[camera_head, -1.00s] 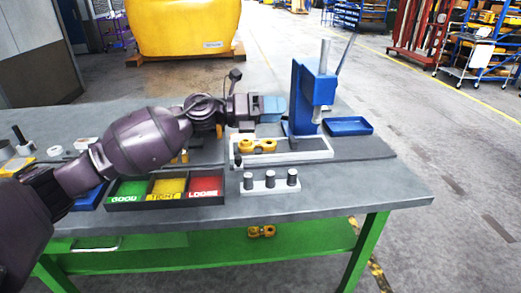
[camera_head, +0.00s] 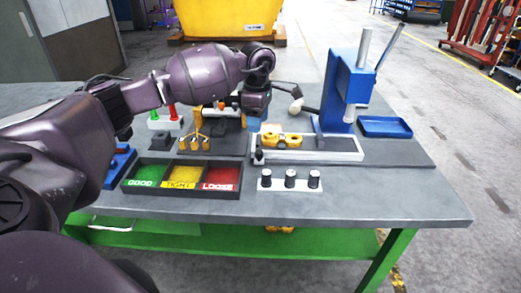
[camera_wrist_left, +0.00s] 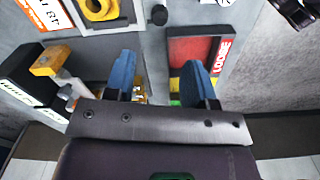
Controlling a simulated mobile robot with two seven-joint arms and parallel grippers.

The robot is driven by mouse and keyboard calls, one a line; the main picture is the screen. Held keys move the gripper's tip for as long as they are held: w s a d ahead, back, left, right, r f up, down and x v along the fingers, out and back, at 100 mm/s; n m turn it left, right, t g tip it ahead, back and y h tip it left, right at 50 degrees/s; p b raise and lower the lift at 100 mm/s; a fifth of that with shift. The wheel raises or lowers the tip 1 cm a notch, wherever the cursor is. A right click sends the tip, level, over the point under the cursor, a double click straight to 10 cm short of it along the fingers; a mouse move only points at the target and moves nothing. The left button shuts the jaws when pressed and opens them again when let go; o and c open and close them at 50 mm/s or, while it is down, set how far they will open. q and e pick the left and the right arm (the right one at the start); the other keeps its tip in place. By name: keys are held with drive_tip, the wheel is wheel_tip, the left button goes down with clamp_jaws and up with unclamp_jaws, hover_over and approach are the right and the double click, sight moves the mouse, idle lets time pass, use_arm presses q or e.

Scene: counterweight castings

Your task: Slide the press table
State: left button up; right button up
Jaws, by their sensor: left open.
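The blue press (camera_head: 343,95) stands upright at the back right of the bench. At its foot is a pale, long press table (camera_head: 330,157) with a yellow two-ringed casting (camera_head: 281,140) on it. A small black knob (camera_head: 259,157) is at its left end; it also shows in the wrist view (camera_wrist_left: 159,15). My left gripper (camera_head: 254,122) points down just behind and left of the knob, partly hidden by its own wrist. In the wrist view its blue fingers (camera_wrist_left: 160,82) are apart with nothing between them, clear of the knob. My right gripper is not seen.
A black tray with green, yellow and red (camera_head: 221,177) compartments lies front left. A white block with black pegs (camera_head: 290,181) stands in front of the press table. A blue tray (camera_head: 385,126) is right of the press. The bench's front right is clear.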

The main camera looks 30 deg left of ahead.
sight(259, 151)
use_arm(q)
wheel_tip(259, 151, down, 11)
drive_tip(key=shift+w+d+r, duration=0.1)
drive_tip(key=shift+r, duration=0.1)
idle(0.3)
drive_tip(key=shift+c, duration=0.4)
clamp_jaws()
